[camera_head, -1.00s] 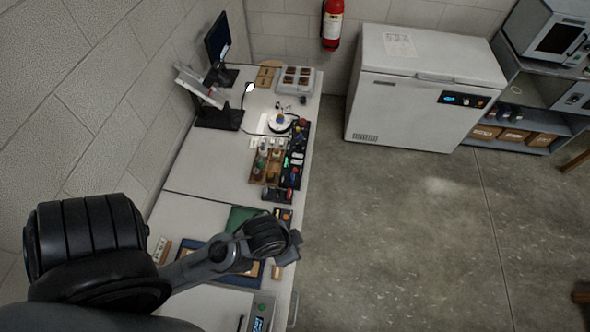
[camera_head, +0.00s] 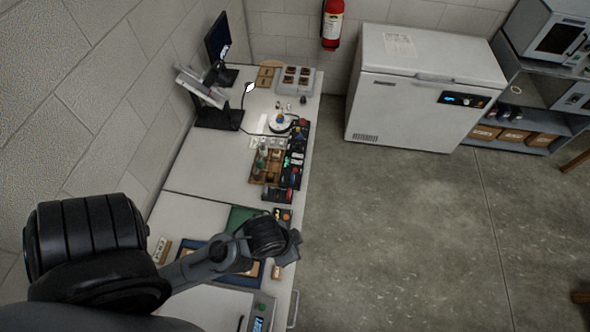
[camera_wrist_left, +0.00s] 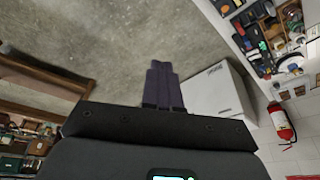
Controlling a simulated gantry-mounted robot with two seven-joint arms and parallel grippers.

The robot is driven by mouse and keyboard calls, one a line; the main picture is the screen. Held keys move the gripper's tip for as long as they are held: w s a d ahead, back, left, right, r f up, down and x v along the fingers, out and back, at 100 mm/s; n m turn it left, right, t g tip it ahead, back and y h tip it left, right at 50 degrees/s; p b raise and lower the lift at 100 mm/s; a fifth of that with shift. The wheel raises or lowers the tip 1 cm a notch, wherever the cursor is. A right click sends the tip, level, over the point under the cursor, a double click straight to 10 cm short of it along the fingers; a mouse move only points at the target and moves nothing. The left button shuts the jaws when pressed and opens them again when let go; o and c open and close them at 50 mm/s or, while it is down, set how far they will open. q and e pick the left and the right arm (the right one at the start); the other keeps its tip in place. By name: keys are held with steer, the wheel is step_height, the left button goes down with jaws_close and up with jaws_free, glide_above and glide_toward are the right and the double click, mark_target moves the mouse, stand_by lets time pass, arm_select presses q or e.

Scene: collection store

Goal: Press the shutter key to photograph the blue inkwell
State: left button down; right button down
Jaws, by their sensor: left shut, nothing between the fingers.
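A small blue object (camera_head: 281,116), probably the blue inkwell, stands on a round white stand (camera_head: 279,125) on the far part of the bench. It is too small to make out in detail. I cannot pick out the shutter key for certain. My left gripper (camera_head: 294,246) is over the bench's right edge, in the near part, well short of the round stand. In the left wrist view its fingers (camera_wrist_left: 163,84) are together and empty, with floor behind them. My right gripper is not in view.
A brown tray of small items (camera_head: 262,178) and a row of dark boxes lie between my left gripper and the stand. A monitor (camera_head: 218,38) and a tilted screen stand at the wall. A white chest freezer (camera_head: 415,110) is beyond.

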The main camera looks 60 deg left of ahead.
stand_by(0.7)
arm_select(q)
steer(key=w+a+f+n+t+y+b, duration=0.1)
steer(key=w+a+f+n+b, duration=0.4)
steer(key=a+f+n, duration=0.5)
steer(key=w+a+f+n+t+y+b, duration=0.1)
steer(key=w+a+f+n+b, duration=0.4)
steer(key=a+f+n, duration=0.6)
steer(key=w+a+f+n+t+y+b, duration=0.1)
steer(key=w+a+f+n+b, duration=0.4)
steer(key=a, duration=1.3)
steer(key=shift+w+a+f+n+y+b, duration=0.15)
steer(key=shift+w+f+n, duration=0.45)
steer(key=shift+f+n, duration=0.45)
steer(key=shift+w+f+n+y+b, duration=0.1)
steer(key=shift+w+f+n, duration=0.6)
steer(key=shift+n, duration=0.6)
steer(key=shift+w+a+f+n+y+b, duration=0.15)
steer(key=shift+w+f+n, duration=0.35)
steer(key=shift+f+n, duration=0.6)
steer(key=w+r+n+t+b, duration=0.1)
steer(key=w+r+b, duration=0.1)
steer(key=w+r, duration=0.2)
steer(key=shift+w+a+r+t, duration=0.3)
steer(key=shift+w+t, duration=0.1)
steer(key=shift+w, duration=1.3)
